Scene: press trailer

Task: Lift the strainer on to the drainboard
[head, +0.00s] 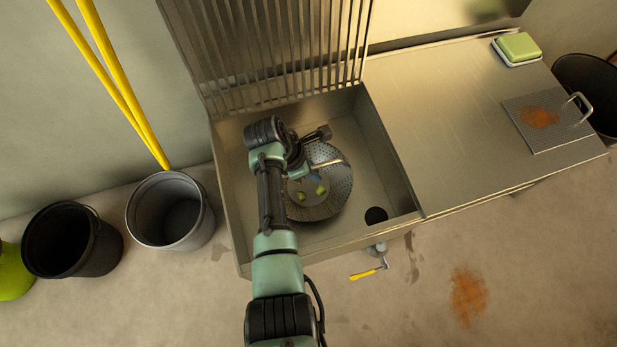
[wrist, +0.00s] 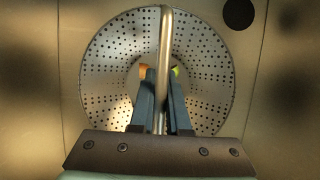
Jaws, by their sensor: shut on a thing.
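The strainer (head: 335,187) is a round, perforated metal bowl with a bar handle, inside the sink basin (head: 385,170). In the wrist view its perforated disc (wrist: 110,60) fills the middle, and the bar handle (wrist: 165,45) runs between my fingers. My gripper (head: 312,178) is over the strainer; in the wrist view my gripper (wrist: 160,85) is shut on the handle. Small yellow-green bits show near the strainer's middle. Whether the strainer touches the basin floor I cannot tell. The drainboard (head: 450,110) is the flat metal surface right of the basin.
A slatted rack (head: 280,45) stands behind the basin. A tap with a yellow lever (head: 368,272) sticks out in front. Buckets (head: 170,210) stand at left.

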